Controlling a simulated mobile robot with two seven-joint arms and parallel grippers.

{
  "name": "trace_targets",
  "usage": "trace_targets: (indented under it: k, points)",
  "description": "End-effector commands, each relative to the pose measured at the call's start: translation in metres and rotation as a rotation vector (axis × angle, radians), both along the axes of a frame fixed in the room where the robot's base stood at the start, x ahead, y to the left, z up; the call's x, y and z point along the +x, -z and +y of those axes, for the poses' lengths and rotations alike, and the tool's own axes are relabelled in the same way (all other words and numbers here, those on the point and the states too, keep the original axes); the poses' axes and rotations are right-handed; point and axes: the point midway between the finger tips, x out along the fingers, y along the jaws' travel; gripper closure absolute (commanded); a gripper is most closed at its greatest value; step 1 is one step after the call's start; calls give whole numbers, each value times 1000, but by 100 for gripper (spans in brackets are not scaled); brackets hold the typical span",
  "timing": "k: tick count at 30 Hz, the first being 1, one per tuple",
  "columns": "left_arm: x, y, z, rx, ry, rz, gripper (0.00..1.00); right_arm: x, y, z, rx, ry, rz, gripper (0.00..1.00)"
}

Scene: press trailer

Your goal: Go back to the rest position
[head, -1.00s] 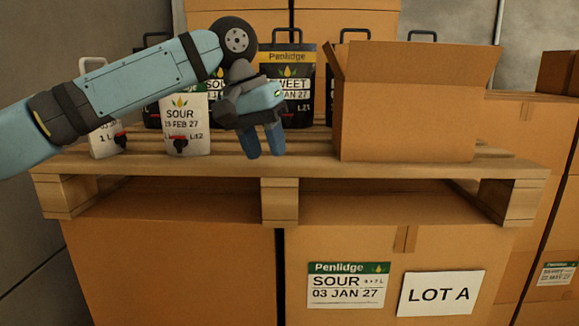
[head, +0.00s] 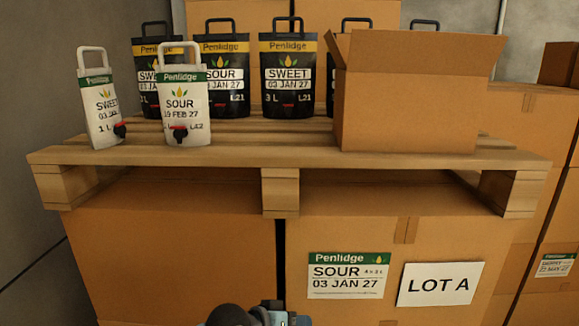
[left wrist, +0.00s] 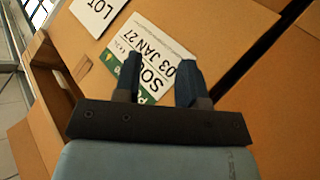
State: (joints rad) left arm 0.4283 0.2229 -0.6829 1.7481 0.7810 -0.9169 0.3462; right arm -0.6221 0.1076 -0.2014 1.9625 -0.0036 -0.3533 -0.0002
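My left gripper (left wrist: 160,78) shows in the left wrist view with its two blue fingers apart and nothing between them. It faces the front of a cardboard box with a SOUR 03 JAN 27 label. In the head view only a small part of my left arm (head: 250,316) shows at the bottom edge, below the pallet. My right gripper is in neither view.
A wooden pallet (head: 230,158) rests on large cartons (head: 170,260). On it stand two white pouches (head: 183,105) (head: 100,105), several black pouches (head: 289,75) and an open cardboard box (head: 408,110). A LOT A sign (head: 440,284) is on the carton front.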

Motion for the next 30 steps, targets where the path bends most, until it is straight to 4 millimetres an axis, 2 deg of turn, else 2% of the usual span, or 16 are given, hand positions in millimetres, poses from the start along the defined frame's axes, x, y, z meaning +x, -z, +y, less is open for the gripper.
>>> trace_targets:
  k: [1,8,11,16,21,24,25,27,30]
  points:
    - [-12,22,8,-10,-38,-8,62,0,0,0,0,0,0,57]
    - [-63,103,60,31,-216,-102,62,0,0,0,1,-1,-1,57]
    - [-94,137,89,85,-289,-141,62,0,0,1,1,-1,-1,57]
    - [-159,186,142,226,-387,-199,62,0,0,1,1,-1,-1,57]
    - [-221,216,188,380,-431,-249,62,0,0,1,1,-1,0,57]
    - [-246,224,205,445,-437,-267,62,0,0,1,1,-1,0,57]
    - [-251,226,208,459,-437,-270,62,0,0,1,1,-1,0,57]
    - [-259,228,214,481,-437,-278,50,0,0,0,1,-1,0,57]
    - [-263,229,217,493,-436,-282,50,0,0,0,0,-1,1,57]
